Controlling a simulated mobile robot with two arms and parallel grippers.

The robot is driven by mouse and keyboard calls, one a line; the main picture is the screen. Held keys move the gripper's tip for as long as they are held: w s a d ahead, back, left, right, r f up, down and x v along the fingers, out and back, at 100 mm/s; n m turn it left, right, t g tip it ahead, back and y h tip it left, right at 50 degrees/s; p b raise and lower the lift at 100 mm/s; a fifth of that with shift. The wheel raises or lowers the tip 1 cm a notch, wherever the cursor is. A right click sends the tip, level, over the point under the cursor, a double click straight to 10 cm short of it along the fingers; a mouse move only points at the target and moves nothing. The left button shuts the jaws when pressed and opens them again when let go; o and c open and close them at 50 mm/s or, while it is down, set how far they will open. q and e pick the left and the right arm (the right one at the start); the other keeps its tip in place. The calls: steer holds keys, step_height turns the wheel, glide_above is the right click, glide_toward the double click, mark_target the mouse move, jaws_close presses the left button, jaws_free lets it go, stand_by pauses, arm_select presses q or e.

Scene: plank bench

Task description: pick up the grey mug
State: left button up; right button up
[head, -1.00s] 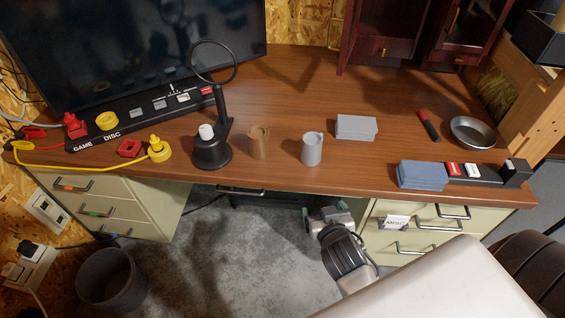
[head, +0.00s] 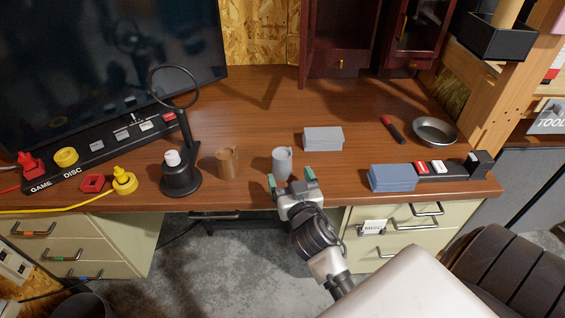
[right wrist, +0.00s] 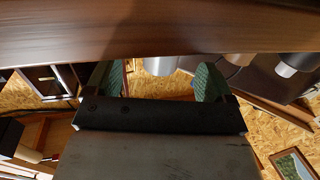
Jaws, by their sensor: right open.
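The grey mug (head: 282,164) stands upright near the front edge of the desk, right of a brown mug (head: 227,163). My right gripper (head: 290,179) is open at the desk's front edge, just in front of the grey mug, its green-padded fingers apart and pointing towards it. In the right wrist view, which looks upside down, the two fingers (right wrist: 155,82) are spread. A light grey cylinder, apparently the grey mug (right wrist: 160,66), shows between them, partly hidden by the desk edge. Nothing is held. My left gripper is not in view.
A black stand with a ring (head: 180,178) is left of the brown mug. A grey block (head: 323,138) lies behind right of the grey mug, and a blue-grey stack (head: 392,178) to the right. A metal bowl (head: 435,131) is farther right. The desk (head: 260,105) behind is clear.

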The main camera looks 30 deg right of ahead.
mark_target(285, 168)
steer(key=x, duration=0.5)
steer(key=shift+w+f, duration=0.15)
steer(key=shift+w, duration=0.15)
steer(key=shift+c, duration=0.5)
steer(key=c, duration=0.9)
steer(key=shift+c, duration=0.5)
